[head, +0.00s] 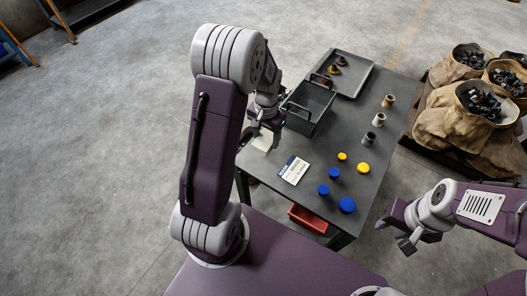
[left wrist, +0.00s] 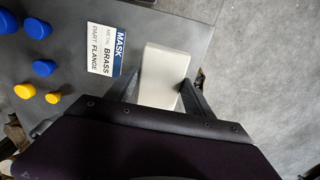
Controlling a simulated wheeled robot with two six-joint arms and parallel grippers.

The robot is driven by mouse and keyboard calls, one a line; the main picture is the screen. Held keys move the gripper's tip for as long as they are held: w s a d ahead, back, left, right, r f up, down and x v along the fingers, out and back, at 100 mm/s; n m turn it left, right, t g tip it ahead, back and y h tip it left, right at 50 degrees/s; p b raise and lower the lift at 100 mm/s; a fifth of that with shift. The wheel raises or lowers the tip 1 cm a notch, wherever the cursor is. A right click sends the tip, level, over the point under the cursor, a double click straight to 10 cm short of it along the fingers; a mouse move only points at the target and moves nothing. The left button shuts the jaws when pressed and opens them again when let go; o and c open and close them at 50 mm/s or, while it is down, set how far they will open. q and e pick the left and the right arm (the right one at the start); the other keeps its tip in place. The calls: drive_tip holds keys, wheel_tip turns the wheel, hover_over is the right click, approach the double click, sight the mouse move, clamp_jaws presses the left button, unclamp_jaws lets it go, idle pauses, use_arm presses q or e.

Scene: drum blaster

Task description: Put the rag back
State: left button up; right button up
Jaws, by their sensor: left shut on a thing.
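The rag appears as a cream, block-like folded piece (left wrist: 163,76) in the left wrist view. It also shows in the head view (head: 263,141) at the table's left edge. My left gripper (head: 267,122) is shut on it, with a finger on each side in the left wrist view (left wrist: 161,98). I cannot tell whether the rag touches the table. My right gripper (head: 402,229) is open and empty, off the table's right front side.
On the grey table (head: 330,150) are a label card (head: 293,170), blue caps (head: 347,205), yellow caps (head: 363,168), metal parts (head: 379,119), a dark open bin (head: 309,108) and a tray (head: 345,72). A red bin (head: 307,219) sits below. Sacks (head: 470,125) stand right.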

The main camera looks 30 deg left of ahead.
sight(266, 139)
use_arm(q)
wheel_tip(266, 139, down, 4)
drive_tip(key=shift+w+a+r, duration=0.1)
wheel_tip(266, 139, down, 4)
drive_tip(key=shift+r+b, duration=0.1)
drive_tip(key=shift+b, duration=0.5)
drive_tip(key=o, duration=1.2)
